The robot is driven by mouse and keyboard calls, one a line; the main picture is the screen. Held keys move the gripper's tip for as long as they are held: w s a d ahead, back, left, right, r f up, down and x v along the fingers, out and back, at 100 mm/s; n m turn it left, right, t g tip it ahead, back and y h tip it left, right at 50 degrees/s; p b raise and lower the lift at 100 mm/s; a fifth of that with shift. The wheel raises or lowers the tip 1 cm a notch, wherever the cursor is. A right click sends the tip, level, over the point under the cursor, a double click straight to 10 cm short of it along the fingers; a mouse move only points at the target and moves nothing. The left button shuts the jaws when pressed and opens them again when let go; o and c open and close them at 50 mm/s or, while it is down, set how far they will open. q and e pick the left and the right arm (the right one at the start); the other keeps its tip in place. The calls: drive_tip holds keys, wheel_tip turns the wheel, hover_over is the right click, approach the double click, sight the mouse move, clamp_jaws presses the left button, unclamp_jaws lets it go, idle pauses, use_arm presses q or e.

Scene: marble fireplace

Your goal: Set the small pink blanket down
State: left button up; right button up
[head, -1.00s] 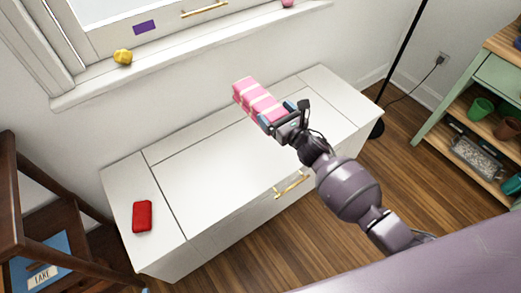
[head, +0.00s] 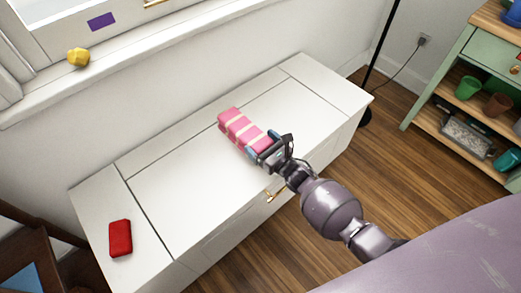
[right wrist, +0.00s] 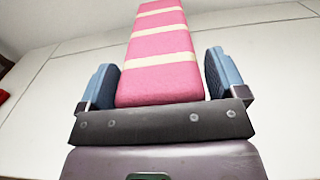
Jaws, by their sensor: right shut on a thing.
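The small pink blanket (head: 240,127) is a folded block with pale stripes, over the white chest (head: 180,178) under the window. My right gripper (head: 270,146) is shut on its near end. The blanket also shows in the right wrist view (right wrist: 162,50), between the two blue finger pads of the right gripper (right wrist: 160,85). Whether the blanket touches the chest top or is a little above it, I cannot tell. My left gripper is not in view.
A red block (head: 120,238) lies at the left end of the chest. The middle of the chest top is clear. A yellow lump (head: 78,58) sits on the windowsill. A green shelf (head: 470,75) with pots stands at the right, beside a black pole (head: 381,45).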

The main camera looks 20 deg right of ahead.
wheel_tip(320, 180, down, 4)
drive_tip(key=shift+s+f+b, duration=0.1)
drive_tip(key=shift+b, duration=0.6)
drive_tip(key=shift+r, duration=0.2)
drive_tip(key=shift+f, duration=0.2)
drive_tip(key=o, duration=0.7)
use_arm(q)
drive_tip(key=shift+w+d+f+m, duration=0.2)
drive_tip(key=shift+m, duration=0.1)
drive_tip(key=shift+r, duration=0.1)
use_arm(e)
drive_tip(key=shift+r, duration=0.1)
